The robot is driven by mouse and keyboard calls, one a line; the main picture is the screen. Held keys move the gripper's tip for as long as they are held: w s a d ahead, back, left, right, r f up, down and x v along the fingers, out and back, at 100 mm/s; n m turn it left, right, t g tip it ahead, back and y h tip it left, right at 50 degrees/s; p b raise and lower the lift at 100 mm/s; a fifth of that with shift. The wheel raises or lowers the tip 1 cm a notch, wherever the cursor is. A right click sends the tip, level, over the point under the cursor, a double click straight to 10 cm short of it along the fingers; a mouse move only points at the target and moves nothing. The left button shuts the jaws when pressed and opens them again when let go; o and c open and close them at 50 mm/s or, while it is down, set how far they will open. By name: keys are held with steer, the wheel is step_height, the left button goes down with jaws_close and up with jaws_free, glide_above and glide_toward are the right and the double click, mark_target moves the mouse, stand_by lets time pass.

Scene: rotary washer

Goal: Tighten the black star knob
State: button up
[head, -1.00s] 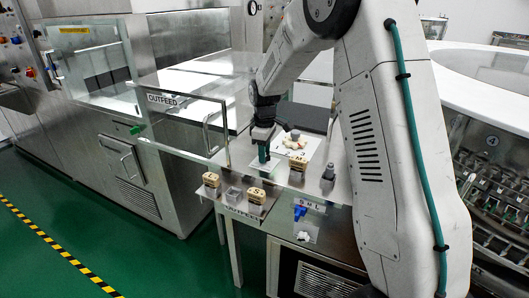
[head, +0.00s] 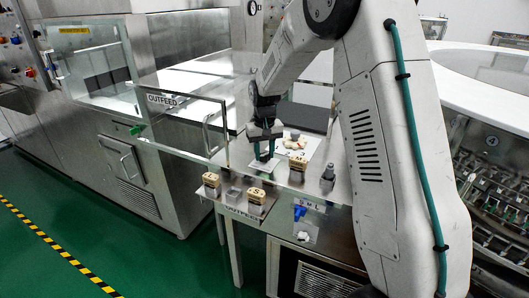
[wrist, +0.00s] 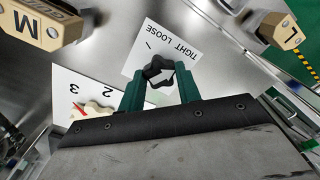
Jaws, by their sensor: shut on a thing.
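The black star knob (wrist: 155,68) shows in the wrist view on a white card (wrist: 142,52) printed "TIGHT" and "LOOSE". A pale arrow mark shows on the knob's top; where it points is hard to tell. My gripper (wrist: 162,88) has one green finger on either side of the knob and is shut on it. In the head view my gripper (head: 264,155) is low over the white card (head: 262,166) on the steel table, and the knob cannot be made out there.
Wooden blocks marked M (wrist: 40,25) and L (wrist: 272,27) stand near. In the head view, several blocks sit on the outfeed shelf (head: 236,205), and a glass guard (head: 180,125) stands left.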

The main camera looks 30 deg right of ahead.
mark_target(265, 154)
steer(key=m, duration=0.6)
steer(key=shift+m, duration=0.3)
stand_by(0.4)
steer(key=o, duration=1)
steer(key=shift+c, duration=0.2)
steer(key=shift+r, duration=0.1)
step_height(265, 154, up, 8)
steer(key=shift+f, duration=0.15)
